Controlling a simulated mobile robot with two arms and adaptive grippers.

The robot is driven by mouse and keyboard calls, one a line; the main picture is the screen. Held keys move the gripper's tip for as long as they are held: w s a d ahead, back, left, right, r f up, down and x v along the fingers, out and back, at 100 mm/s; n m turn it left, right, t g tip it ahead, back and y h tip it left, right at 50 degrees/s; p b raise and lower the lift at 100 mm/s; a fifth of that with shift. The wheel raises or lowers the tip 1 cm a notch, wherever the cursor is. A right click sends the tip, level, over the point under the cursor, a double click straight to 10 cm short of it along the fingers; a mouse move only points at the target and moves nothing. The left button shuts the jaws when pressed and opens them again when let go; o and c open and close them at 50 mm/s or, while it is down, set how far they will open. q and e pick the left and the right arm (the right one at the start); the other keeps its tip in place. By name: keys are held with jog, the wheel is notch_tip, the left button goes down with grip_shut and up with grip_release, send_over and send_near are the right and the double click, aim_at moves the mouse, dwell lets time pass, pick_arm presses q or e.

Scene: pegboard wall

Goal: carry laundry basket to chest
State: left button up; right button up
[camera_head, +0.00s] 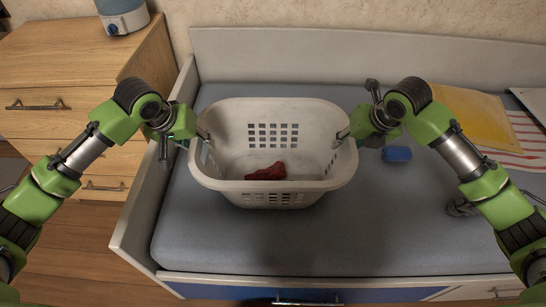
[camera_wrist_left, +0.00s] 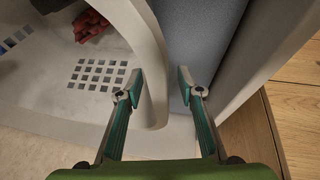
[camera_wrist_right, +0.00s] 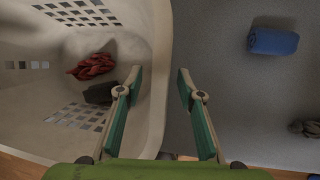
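The white laundry basket (camera_head: 232,185) sits upright on the grey mattress of the bed, with a dark red cloth (camera_head: 267,172) inside. In the right wrist view a dark item (camera_wrist_right: 98,93) lies beside the cloth. My left gripper (camera_head: 203,137) is at the basket's left rim and my right gripper (camera_head: 342,138) at its right rim. In both wrist views the fingers are apart, one over the inside of the basket and one outside, with the rim between them and gaps showing. The wooden chest of drawers (camera_head: 65,65) stands at the left.
A blue and white device (camera_head: 123,14) stands on the chest's back edge. The bed's raised side board (camera_head: 150,190) lies between basket and chest. A blue item (camera_head: 396,154), a yellow folder (camera_head: 472,115) and striped cloth (camera_head: 530,140) lie to the right. The mattress front is clear.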

pick_arm(q)
grip_shut()
pick_arm(e)
grip_shut()
pick_arm(q)
jog(key=shift+r, duration=0.1)
pick_arm(e)
jog(key=shift+r, duration=0.15)
